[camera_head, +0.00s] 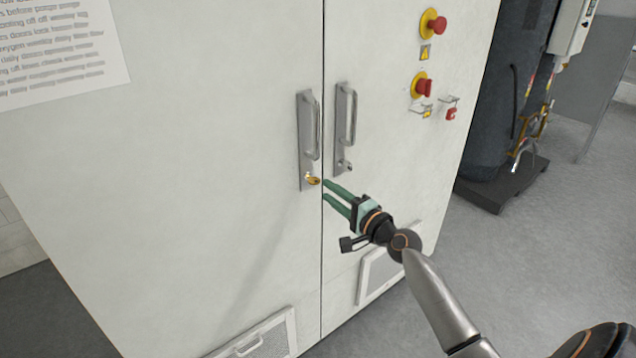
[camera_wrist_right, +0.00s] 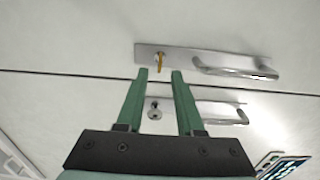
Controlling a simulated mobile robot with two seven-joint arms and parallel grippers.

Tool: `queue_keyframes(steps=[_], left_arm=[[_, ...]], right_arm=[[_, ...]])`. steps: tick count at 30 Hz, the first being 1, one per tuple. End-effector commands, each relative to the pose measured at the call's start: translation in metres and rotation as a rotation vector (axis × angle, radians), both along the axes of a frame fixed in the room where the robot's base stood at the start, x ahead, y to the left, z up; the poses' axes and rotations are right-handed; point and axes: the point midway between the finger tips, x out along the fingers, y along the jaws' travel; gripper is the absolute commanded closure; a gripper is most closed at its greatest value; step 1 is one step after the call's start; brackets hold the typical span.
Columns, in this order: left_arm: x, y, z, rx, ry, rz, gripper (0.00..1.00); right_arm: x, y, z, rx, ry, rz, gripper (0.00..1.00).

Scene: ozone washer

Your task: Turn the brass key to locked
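The brass key (camera_head: 313,180) sits in the lock at the bottom of the left door's handle plate (camera_head: 303,140). In the right wrist view the key (camera_wrist_right: 160,62) stands in the plate, just beyond and between the fingertips. My right gripper (camera_head: 326,190) has green fingers, which are open with a gap between them and nothing held. Its tips are just right of and below the key in the head view, apart from it as far as I can tell. The right wrist view shows the same open fingers (camera_wrist_right: 160,73). My left gripper is out of view.
The right door has its own handle (camera_head: 350,115) with a keyless lock. Red and yellow knobs (camera_head: 432,25) and a small red padlock (camera_head: 451,113) are higher on the right door. Vent grilles (camera_head: 270,342) are low on the doors. A dark tank (camera_head: 500,90) stands right.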

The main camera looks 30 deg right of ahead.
Motion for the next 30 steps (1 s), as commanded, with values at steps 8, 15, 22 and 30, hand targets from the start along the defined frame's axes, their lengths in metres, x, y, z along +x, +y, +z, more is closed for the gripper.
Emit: queue_keyframes(steps=[8, 15, 22, 30], left_arm=[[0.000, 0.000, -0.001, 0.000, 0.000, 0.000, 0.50], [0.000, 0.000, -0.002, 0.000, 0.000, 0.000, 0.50], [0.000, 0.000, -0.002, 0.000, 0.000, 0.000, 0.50], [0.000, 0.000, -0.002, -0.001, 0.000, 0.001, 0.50]], right_arm=[[0.040, 0.003, 0.000, 0.002, -0.002, -0.001, 0.64], [0.051, 0.004, 0.000, 0.000, -0.001, -0.001, 0.64], [0.051, 0.004, 0.000, 0.000, 0.000, 0.000, 0.64], [0.051, 0.004, 0.000, 0.000, 0.000, 0.000, 0.92]])
